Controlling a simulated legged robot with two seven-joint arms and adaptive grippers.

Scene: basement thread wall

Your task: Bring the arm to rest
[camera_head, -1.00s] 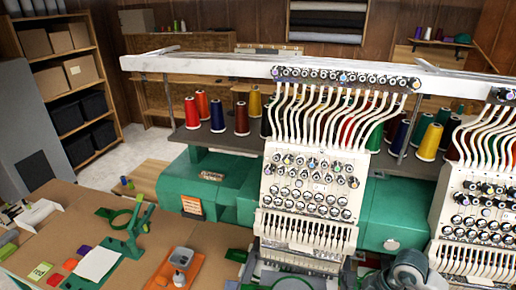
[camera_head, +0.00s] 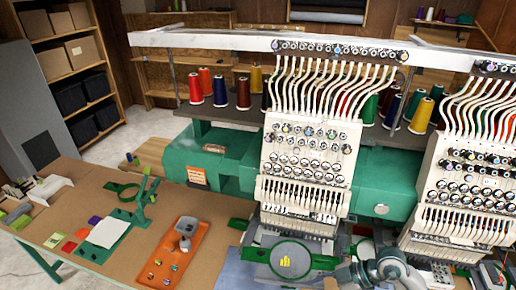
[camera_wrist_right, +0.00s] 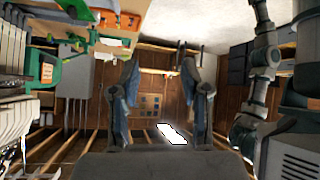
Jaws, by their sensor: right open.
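My right gripper (camera_wrist_right: 160,62) shows in the right wrist view with its two grey fingers spread apart and nothing between them. It points away from the table toward the wood-panelled wall and floor. In the head view, grey rounded links of my right arm show at the bottom right, in front of the embroidery machine (camera_head: 230,172). The jaws cannot be made out there. My left gripper is not seen in the head view.
A brown worktable (camera_head: 88,222) on the left holds an orange tray (camera_head: 196,238), a green fixture (camera_head: 138,212) and small colored patches. Thread cones (camera_head: 243,94) stand behind the machine. Shelves with boxes (camera_head: 59,59) stand at the back left. Floor shows between shelves and table.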

